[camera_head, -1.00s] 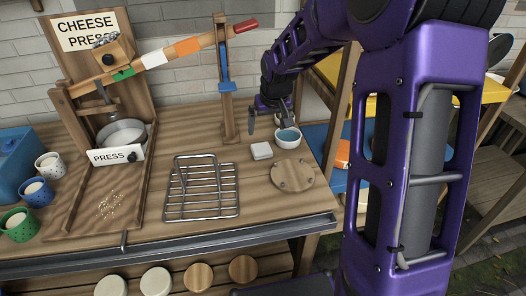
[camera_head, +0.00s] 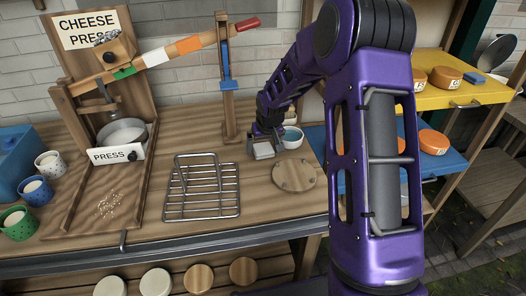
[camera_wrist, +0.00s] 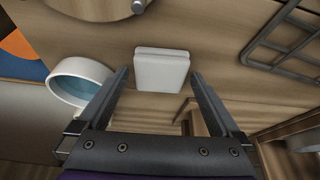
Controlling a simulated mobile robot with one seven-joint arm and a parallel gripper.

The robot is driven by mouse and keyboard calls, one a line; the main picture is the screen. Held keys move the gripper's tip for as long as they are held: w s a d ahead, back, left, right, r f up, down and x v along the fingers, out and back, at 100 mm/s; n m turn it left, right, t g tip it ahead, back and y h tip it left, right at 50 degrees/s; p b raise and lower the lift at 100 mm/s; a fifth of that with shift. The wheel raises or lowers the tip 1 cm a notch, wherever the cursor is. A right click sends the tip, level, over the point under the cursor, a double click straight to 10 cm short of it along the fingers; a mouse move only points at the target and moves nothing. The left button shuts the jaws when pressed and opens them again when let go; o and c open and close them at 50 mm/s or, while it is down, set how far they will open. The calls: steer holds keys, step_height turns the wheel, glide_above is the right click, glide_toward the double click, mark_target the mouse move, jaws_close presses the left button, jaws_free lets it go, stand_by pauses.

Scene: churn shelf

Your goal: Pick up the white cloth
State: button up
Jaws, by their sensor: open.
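The white cloth (camera_head: 263,150) is a small folded square on the wooden bench. In the wrist view the cloth (camera_wrist: 162,70) lies just ahead of my fingertips, centred between the lines of the two fingers. My gripper (camera_head: 264,142) is low over the bench right at the cloth; in the wrist view my gripper (camera_wrist: 160,75) has its two fingers spread wide with nothing held between them. I cannot tell from the head view whether a finger touches the cloth.
A white bowl with blue liquid (camera_head: 291,137) stands close right of the cloth; the bowl (camera_wrist: 82,80) is beside the left finger. A round wooden board (camera_head: 294,175) lies in front, a wire rack (camera_head: 202,205) front left. The cheese press post (camera_head: 229,90) rises behind left.

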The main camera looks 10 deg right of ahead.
mark_target(264, 149)
steer(key=shift+c, duration=0.3)
steer(key=c, duration=1.2)
step_height(264, 149, up, 10)
steer(key=shift+r+p, duration=0.1)
steer(key=shift+p, duration=0.45)
